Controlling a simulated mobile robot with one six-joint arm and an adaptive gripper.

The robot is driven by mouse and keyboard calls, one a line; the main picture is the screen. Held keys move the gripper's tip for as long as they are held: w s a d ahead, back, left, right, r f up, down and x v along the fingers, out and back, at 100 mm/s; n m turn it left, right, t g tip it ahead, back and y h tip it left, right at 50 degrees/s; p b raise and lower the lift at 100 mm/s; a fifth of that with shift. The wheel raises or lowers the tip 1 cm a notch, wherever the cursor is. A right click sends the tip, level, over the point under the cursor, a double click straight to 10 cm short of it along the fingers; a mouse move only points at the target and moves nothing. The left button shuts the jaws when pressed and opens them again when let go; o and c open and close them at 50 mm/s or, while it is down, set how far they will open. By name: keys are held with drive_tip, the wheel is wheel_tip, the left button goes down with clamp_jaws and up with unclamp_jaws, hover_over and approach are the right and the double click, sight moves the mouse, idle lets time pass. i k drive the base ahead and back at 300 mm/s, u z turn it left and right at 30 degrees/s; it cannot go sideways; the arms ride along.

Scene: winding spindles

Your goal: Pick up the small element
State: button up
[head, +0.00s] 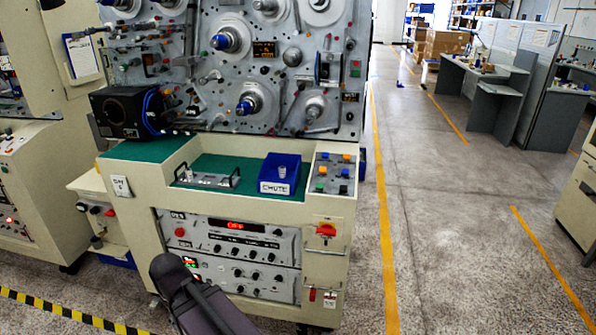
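A small pale cylindrical element (282,171) stands upright at the blue box (268,182) labelled "CHUTE". The box sits on the green work surface (236,163) of the winding machine, near its front right. I cannot tell whether the element rests inside the box or on top of it. A dark part of my arm shows at the bottom, in front of the machine's lower panel and well apart from the element. My gripper's fingers do not show.
A metal bar with handles (207,180) lies left of the box. A button panel (334,174) is to its right. A black unit (128,113) stands at the left, and the spindle panel (270,75) rises behind. The floor right of the machine is clear.

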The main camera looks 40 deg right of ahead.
sight(282, 169)
drive_tip(key=z, duration=0.8)
drive_tip(key=i, duration=0.95)
drive_tip(key=z, duration=0.55)
